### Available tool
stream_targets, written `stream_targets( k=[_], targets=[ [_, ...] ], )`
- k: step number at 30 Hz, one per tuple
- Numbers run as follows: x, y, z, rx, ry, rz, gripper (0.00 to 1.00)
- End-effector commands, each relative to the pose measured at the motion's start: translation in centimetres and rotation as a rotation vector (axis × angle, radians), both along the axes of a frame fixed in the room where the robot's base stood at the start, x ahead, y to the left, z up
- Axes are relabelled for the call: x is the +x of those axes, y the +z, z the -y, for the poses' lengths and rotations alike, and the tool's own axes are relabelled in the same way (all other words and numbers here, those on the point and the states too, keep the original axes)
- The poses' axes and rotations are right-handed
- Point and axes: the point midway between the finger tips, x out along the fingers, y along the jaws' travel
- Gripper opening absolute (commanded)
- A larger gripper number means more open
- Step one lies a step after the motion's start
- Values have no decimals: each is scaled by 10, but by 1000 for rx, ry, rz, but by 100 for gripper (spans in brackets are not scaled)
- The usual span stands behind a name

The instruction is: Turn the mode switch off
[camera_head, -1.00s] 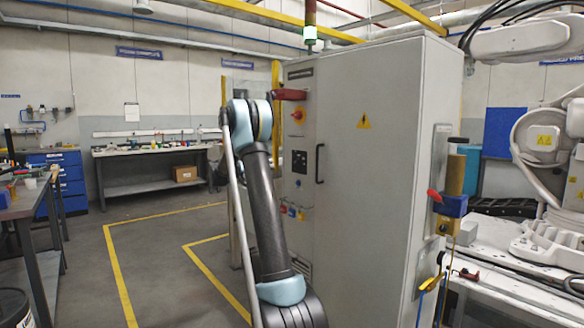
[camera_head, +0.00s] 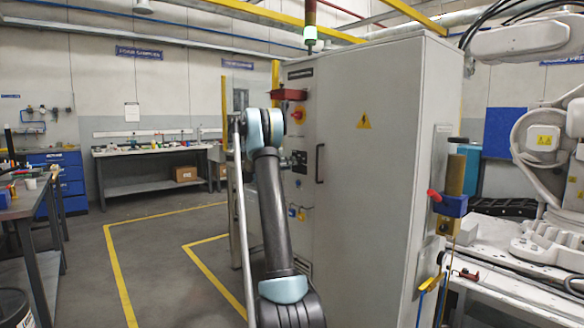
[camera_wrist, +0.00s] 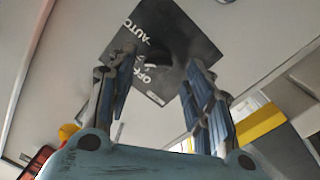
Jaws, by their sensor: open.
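The mode switch is on a dark plate (camera_wrist: 180,28) lettered AUTO and OFF, seen close up and tilted in the wrist view. Its black knob (camera_wrist: 155,60) sits near the plate's middle; I cannot tell which label it points to. My gripper (camera_wrist: 161,62) is open, with one blue-padded finger on each side of the knob. I cannot tell whether the fingers touch it. In the head view the dark plate (camera_head: 299,158) shows on the grey cabinet's narrow front, partly behind my arm. My gripper is hidden there.
The tall grey cabinet (camera_head: 372,200) has a door handle (camera_head: 319,164) beside the plate. A robot arm (camera_head: 545,130) stands at right.

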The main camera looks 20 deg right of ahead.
Motion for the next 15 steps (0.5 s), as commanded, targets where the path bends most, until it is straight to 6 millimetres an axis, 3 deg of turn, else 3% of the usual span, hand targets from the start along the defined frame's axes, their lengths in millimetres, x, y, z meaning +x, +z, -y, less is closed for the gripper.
stream_targets(
  k=[6,15],
  targets=[
    [7,0,24,0,-1,0,47],
    [9,0,31,0,0,0,47]
  ],
)
